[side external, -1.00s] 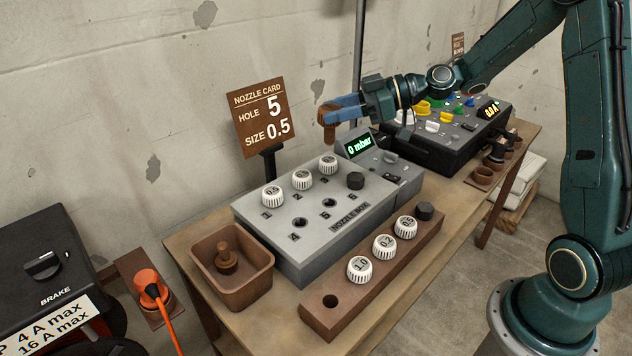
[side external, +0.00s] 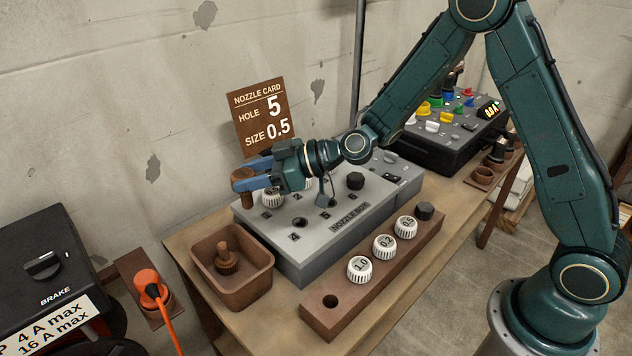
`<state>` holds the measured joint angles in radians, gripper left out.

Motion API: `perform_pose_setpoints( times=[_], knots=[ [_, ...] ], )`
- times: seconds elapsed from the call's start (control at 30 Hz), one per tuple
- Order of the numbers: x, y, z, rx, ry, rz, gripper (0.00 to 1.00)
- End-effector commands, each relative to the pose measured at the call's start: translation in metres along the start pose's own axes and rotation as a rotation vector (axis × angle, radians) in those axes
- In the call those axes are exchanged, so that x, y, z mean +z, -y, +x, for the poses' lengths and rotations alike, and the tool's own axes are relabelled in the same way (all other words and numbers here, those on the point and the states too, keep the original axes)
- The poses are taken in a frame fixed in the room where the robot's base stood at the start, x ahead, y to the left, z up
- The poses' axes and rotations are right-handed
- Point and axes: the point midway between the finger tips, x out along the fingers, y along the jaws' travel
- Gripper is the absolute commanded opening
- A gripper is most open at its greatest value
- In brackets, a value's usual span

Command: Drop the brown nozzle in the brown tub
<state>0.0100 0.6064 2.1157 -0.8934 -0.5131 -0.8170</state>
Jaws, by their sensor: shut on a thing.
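The brown nozzle (side external: 243,184) is held between the blue fingers of my gripper (side external: 254,174), its stem pointing down. It is in the air above the far left corner of the grey nozzle box, up and to the right of the tub in the picture. The brown tub (side external: 266,266) stands on the bench at the box's left end. A brown peg-like piece (side external: 226,262) with a ridged base stands inside the tub.
The grey nozzle box (side external: 345,229) carries white numbered caps, partly hidden by my gripper. A brown rack (side external: 335,321) with several caps lies in front. The nozzle card (side external: 262,115) stands behind. An orange plug (side external: 150,285) is at the left.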

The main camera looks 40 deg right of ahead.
Motion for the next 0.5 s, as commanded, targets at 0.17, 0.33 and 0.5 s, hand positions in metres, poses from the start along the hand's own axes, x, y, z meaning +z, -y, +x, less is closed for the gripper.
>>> perform_pose_setpoints(
  times=[0.17, 0.33, 0.5],
  knots=[
    [0.008, 0.026, 0.022, -0.006, 0.000, -0.015, 0.20],
    [0.011, 0.037, 0.031, -0.005, -0.003, -0.024, 0.20],
    [0.012, 0.039, 0.033, -0.003, -0.004, -0.026, 0.20]
  ],
)
